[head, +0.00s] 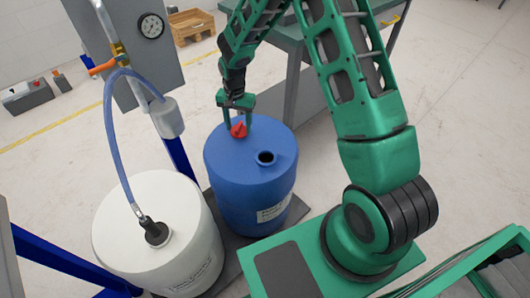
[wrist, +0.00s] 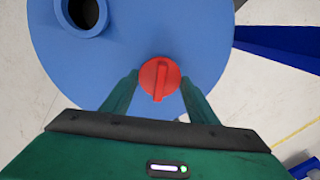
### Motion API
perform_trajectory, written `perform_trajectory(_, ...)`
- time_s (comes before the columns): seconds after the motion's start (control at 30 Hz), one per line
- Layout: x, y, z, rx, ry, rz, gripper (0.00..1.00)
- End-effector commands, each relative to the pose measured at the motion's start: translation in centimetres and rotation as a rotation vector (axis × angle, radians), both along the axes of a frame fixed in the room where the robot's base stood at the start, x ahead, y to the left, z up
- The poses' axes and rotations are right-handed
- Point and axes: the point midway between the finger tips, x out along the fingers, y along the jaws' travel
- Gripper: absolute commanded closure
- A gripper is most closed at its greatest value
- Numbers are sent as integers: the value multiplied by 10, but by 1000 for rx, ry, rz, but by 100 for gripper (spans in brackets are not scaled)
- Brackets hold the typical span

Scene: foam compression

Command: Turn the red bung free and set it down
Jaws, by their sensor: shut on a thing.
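The red bung (head: 238,129) is at the far edge of the blue drum's top (head: 230,155). My gripper (head: 237,118) points down with its fingers on either side of the bung, shut on it. In the wrist view the bung (wrist: 160,78) shows as a round red cap with a raised bar across it, between the two green fingertips. I cannot tell whether it sits in a hole, rests on the lid or is held just above it. A dark open hole (head: 265,157) with a raised rim is in the drum top, apart from the bung.
A white drum (head: 110,225) with a hose fitting (head: 155,232) stands at the left. A blue hose (head: 112,140) and a post with an orange handle (head: 102,67) rise beside it. A grey panel with a gauge (head: 151,25) stands behind.

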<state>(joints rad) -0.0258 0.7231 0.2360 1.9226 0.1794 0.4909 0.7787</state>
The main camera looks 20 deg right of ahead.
Motion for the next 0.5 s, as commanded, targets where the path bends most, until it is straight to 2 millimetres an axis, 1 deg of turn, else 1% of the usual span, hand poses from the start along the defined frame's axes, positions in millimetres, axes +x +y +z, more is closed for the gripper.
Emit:
perform_trajectory(0.43, 0, 0, -8, 0, 0, 0, 82)
perform_trajectory(0.47, 0, 0, -8, -1, -1, 0, 44)
perform_trajectory(0.5, 0, 0, -8, 0, -1, 0, 35)
